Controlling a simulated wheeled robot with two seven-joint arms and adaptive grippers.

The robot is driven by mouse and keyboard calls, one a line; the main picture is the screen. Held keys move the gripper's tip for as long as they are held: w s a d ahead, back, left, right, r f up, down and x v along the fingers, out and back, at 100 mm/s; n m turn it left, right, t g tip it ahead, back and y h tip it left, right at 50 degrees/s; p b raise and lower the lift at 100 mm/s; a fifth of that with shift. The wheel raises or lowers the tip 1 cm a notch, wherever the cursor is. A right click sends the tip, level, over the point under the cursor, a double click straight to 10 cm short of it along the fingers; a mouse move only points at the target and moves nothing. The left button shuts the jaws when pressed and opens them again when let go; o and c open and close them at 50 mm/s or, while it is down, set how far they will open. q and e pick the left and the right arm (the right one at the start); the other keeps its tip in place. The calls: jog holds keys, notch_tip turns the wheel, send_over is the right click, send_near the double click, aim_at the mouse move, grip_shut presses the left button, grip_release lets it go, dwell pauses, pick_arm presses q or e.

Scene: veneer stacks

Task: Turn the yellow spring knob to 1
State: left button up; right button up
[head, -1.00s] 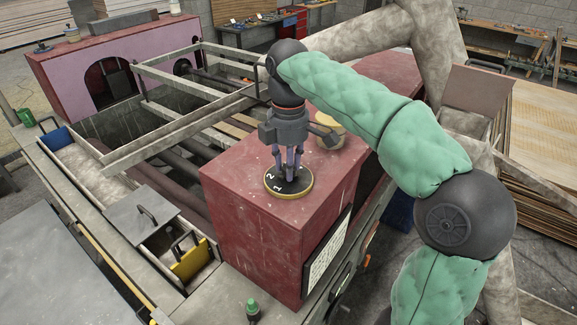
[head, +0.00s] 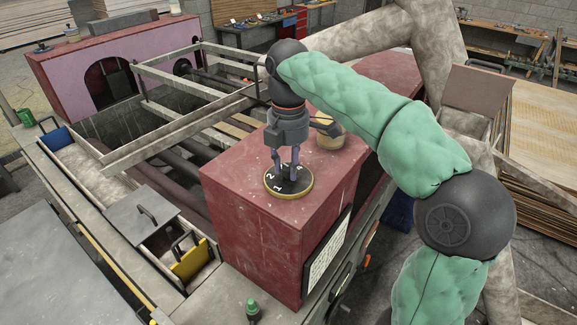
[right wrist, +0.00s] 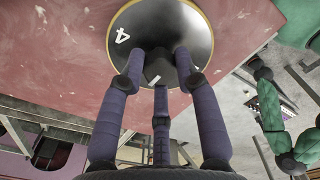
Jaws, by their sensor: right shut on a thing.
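The yellow spring knob (head: 302,190) is a round black dial with a yellow rim on top of the red cabinet (head: 240,178). Its white 1 and 2 show on the near left side in the head view. In the right wrist view the dial (right wrist: 195,28) shows a white 4 at its left and a pale mark between the fingers. My right gripper (head: 285,178) points down from above, its purple fingers shut on the knob's middle, hiding part of its face. My left gripper is in neither view.
A pale yellow round pot (head: 331,139) stands on the cabinet just behind my right gripper. A green-capped bottle (head: 253,308) stands on the ledge in front. An open metal frame (head: 185,85) and bins lie to the left. The cabinet top around the knob is mostly clear.

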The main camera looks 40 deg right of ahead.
jog(key=shift+f+n, duration=0.15)
jog(key=shift+n, duration=0.35)
jog(key=o, duration=0.8)
jog(key=shift+r, duration=3.15)
